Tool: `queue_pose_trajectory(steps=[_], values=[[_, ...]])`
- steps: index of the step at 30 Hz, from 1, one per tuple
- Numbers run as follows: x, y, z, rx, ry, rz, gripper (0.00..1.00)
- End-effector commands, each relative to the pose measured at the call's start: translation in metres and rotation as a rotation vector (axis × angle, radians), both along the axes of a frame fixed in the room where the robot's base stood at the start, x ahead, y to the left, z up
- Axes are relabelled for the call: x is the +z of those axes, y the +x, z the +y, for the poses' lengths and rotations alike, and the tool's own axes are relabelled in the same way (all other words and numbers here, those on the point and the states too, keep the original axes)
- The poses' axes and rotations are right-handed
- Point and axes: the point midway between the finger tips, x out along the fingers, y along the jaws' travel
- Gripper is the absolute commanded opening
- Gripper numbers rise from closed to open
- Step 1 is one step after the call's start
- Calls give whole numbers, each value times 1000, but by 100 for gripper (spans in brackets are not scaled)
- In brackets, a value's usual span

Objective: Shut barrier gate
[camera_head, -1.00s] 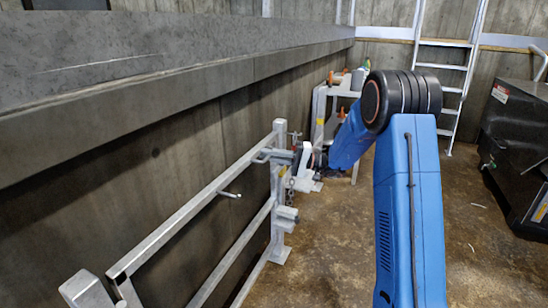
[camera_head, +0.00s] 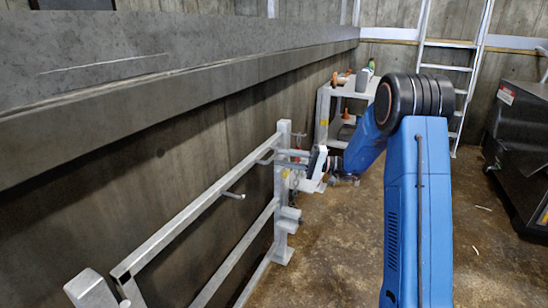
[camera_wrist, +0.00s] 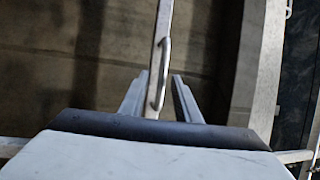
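The barrier gate (camera_head: 190,217) is a pale metal frame of rails along the dark wall, running from the lower left to an upright post (camera_head: 284,190). A short peg (camera_head: 233,195) sticks out from its top rail. My gripper (camera_head: 306,165) is beside the upper part of the post, on its right; its fingers are hard to make out there. In the wrist view, my gripper (camera_wrist: 160,78) is open, with two grey fingers apart. A metal bar (camera_wrist: 163,20) with a loop handle (camera_wrist: 159,75) shows between them; I cannot tell whether they touch.
A pale shelf stand (camera_head: 350,92) with small items is behind the gripper. A ladder (camera_head: 447,68) leans at the back wall. A dark machine (camera_head: 520,150) stands at the right. The brown floor (camera_head: 335,240) between gate and machine is mostly clear.

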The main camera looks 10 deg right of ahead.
Motion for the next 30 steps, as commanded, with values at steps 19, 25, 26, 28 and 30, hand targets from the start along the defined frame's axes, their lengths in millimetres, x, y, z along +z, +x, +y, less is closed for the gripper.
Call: queue_pose_trajectory(steps=[19,25,26,28,30], values=[[-17,-24,-114,-3,4,-5,29],[-19,-27,-124,-3,3,-5,29],[-19,-27,-125,-3,3,-5,29],[-19,-28,-125,-3,3,-5,29],[-19,-28,-125,-3,3,-5,29]])
